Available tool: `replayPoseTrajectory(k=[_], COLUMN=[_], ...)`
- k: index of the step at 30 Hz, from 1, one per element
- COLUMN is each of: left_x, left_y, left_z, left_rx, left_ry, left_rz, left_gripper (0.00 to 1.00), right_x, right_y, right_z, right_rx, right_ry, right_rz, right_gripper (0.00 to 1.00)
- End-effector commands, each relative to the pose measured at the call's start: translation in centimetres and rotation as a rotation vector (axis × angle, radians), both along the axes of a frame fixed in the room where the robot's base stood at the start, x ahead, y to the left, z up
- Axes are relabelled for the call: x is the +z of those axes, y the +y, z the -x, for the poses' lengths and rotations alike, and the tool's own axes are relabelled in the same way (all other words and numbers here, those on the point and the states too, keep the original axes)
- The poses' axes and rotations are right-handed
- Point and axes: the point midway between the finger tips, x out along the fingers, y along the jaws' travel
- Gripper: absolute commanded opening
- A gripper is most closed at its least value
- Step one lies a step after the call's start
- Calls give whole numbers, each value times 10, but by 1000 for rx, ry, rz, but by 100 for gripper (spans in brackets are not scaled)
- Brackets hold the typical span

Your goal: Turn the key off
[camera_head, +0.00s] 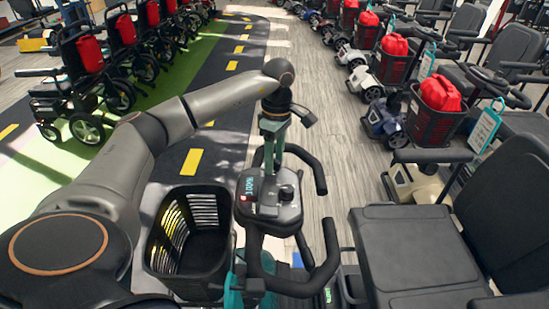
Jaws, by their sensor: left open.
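A scooter's dark control console (268,208) stands in the middle of the head view, with a lit display (248,187) at its left. A round dark knob (287,192) sits at the console's right, and a small red spot shows on its left edge. I cannot make out the key for certain. My left gripper (271,168) reaches in from the left and points down at the console's top, with its fingers apart. Its fingertips are close over the console's far part; I cannot tell whether they touch it. My right gripper is not in view.
Black looped handlebars (332,245) surround the console at right. An empty black basket (190,245) is at its left. A black seat (410,250) stands at right. Scooters with red bags (440,93) line the right, and wheelchairs stand on a green strip at left. Grey floor between is clear.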

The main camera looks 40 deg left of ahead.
Motion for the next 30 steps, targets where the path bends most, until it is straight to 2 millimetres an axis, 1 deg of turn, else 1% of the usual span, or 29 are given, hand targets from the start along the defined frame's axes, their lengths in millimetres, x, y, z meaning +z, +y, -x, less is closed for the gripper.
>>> replayPoseTrajectory(k=[3,9,11,21,23,30], left_x=[-4,-4,-3,-3,-3,-3], left_y=[0,0,0,0,0,0], left_z=[0,0,0,0,0,0], left_rx=[0,0,0,0,0,0], left_ry=[0,-1,-1,0,0,0], left_rz=[0,0,0,0,0,0], left_gripper=[50,50,44,6,0,0], right_x=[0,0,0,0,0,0], right_y=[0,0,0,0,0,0], right_z=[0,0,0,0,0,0], right_rx=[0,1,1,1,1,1], right_ry=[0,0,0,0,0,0], right_rz=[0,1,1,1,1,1], right_gripper=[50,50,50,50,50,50])
